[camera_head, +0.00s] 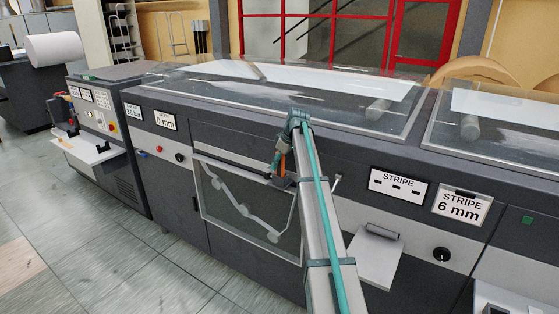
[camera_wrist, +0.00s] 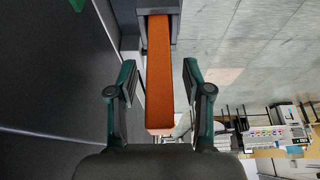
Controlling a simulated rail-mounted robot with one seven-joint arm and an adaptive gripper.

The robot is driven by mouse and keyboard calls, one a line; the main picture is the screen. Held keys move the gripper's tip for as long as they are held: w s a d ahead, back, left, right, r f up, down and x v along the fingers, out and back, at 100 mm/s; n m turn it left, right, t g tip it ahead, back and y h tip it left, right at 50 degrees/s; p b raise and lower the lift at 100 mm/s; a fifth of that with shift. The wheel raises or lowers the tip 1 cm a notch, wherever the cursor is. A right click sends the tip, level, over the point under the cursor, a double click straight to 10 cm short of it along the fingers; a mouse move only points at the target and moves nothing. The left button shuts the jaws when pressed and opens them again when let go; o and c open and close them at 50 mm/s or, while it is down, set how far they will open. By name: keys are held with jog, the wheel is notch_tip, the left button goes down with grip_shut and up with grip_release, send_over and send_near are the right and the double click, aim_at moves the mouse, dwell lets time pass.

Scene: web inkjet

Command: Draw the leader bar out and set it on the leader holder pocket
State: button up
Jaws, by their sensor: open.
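An orange bar (camera_wrist: 159,75), which I take as the leader bar, runs into a dark grey bracket (camera_wrist: 158,22) at the top of the wrist view. A small orange part of the bar (camera_head: 283,163) shows in the head view at the front of the middle machine. My gripper (camera_wrist: 158,78) is open, with one finger on each side of the bar and a visible gap to both. My gripper in the head view (camera_head: 280,163) is partly hidden by my own arm. I cannot tell which part is the leader holder pocket.
A clear window panel (camera_head: 245,215) lies below the gripper. A grey sloping tray (camera_head: 375,258) juts out at right, under the STRIPE sign (camera_head: 399,187). A white shelf (camera_head: 88,151) juts out at far left. The tiled floor (camera_head: 80,245) in front is clear.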

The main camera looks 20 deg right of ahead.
grip_shut()
jog(key=shift+r, duration=0.1)
jog(key=shift+r+p, duration=1.3)
jog(key=shift+r, duration=1.85)
